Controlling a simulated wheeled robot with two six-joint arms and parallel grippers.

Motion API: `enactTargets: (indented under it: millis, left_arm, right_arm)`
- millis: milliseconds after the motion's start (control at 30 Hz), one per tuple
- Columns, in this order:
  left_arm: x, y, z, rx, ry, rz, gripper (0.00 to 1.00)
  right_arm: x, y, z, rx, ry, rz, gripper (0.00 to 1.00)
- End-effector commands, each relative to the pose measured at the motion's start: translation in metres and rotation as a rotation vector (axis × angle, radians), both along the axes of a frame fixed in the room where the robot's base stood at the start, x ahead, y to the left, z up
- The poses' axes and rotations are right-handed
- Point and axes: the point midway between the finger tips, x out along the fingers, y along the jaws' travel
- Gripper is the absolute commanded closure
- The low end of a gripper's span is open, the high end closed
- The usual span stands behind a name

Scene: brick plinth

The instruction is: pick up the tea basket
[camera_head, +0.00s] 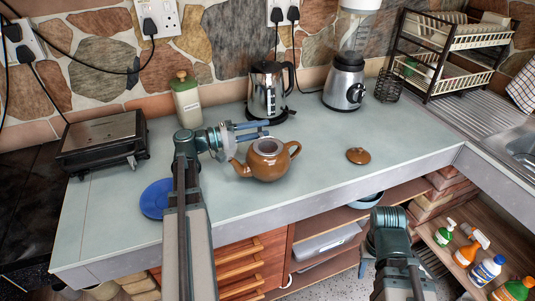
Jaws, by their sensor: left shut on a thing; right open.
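A brown teapot (266,164) stands lidless on the counter, spout to the left and handle to the right. Its round brown lid (358,156) lies on the counter to the right. My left gripper (269,130) reaches in from the left, its fingers just above and behind the teapot's opening. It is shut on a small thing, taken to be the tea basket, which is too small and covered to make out. My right arm comes up at the lower right, in front of the counter edge; its fingers do not show.
A blue plate (157,198) lies at the left front. A kettle (269,92), a green canister (186,101) and a blender (345,82) stand behind. A dark mesh holder (388,86) is beside the blender. The counter (315,180) around the lid is clear.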

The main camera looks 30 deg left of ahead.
Motion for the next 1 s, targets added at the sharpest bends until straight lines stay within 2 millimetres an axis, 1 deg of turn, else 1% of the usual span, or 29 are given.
enactTargets:
  millis: [267, 467, 667, 1000]
  left_arm:
    - [0.000, 0.000, 0.002, 0.000, 0.000, 0.000, 1.00]
    - [0.000, 0.000, 0.013, 0.000, 0.000, 0.000, 1.00]
    - [0.000, 0.000, 0.036, 0.000, 0.000, 0.000, 1.00]
    - [0.000, 0.000, 0.087, 0.000, 0.000, 0.000, 1.00]
  right_arm:
    - [0.000, 0.000, 0.002, 0.000, 0.000, 0.000, 0.57]
    - [0.000, 0.000, 0.013, 0.000, 0.000, 0.000, 0.57]
    - [0.000, 0.000, 0.036, 0.000, 0.000, 0.000, 0.57]
    - [0.000, 0.000, 0.087, 0.000, 0.000, 0.000, 0.57]
